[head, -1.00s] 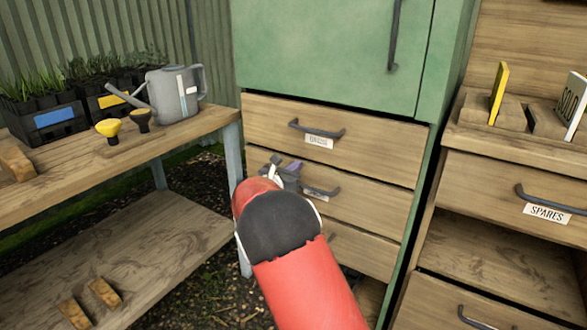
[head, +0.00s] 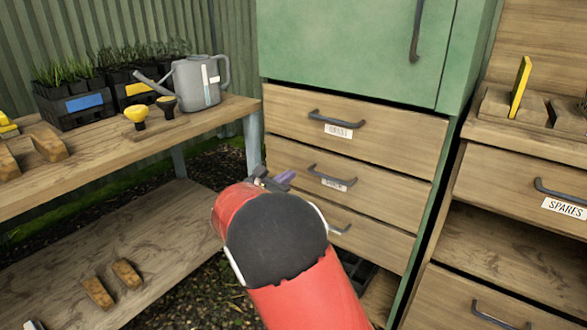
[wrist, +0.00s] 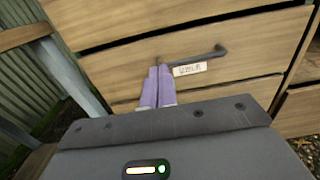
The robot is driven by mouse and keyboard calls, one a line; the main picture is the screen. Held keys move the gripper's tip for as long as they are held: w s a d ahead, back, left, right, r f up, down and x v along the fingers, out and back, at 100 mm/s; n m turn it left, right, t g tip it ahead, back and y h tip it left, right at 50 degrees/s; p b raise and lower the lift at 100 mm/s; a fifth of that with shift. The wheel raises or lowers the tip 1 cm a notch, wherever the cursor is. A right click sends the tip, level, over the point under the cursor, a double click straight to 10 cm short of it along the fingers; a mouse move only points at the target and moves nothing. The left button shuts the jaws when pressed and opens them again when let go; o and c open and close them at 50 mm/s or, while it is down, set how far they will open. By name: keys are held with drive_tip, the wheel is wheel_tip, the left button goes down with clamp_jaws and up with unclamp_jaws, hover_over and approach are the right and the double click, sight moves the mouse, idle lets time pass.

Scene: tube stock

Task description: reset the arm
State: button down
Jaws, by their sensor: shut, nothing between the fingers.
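My gripper (head: 275,180) is in front of the wooden drawers, at the left side of the middle drawer (head: 385,202). In the wrist view its two purple fingers (wrist: 158,86) lie side by side, shut and empty. They point toward a drawer front with a dark handle and a small label. I cannot tell the exact gap between fingertips and drawer, but the fingers hold no handle. My red arm (head: 300,285) with its dark round joint hides part of the lowest drawer in the head view.
A green cabinet (head: 350,45) stands above the drawers. At left, a wooden bench (head: 90,155) bears a grey watering can (head: 195,85), plant crates (head: 75,108) and a yellow funnel (head: 136,117). At right is a unit with a drawer labelled SPARES (head: 490,180). The drawers look closed.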

drive_tip(key=s+d+r+m+g+y, duration=0.25)
drive_tip(key=s+d+m+g, duration=0.65)
drive_tip(key=s+d+m, duration=0.7)
drive_tip(key=s+a+f+m+y, duration=0.1)
drive_tip(key=s+m+y, duration=0.3)
drive_tip(key=s, duration=0.7)
drive_tip(key=s+a+f+m+y, duration=0.1)
drive_tip(key=s+m+y, duration=0.3)
drive_tip(key=s+m, duration=0.4)
drive_tip(key=s, duration=0.4)
drive_tip(key=shift+f, duration=0.35)
drive_tip(key=shift+s+y, duration=0.1)
drive_tip(key=shift+y, duration=0.15)
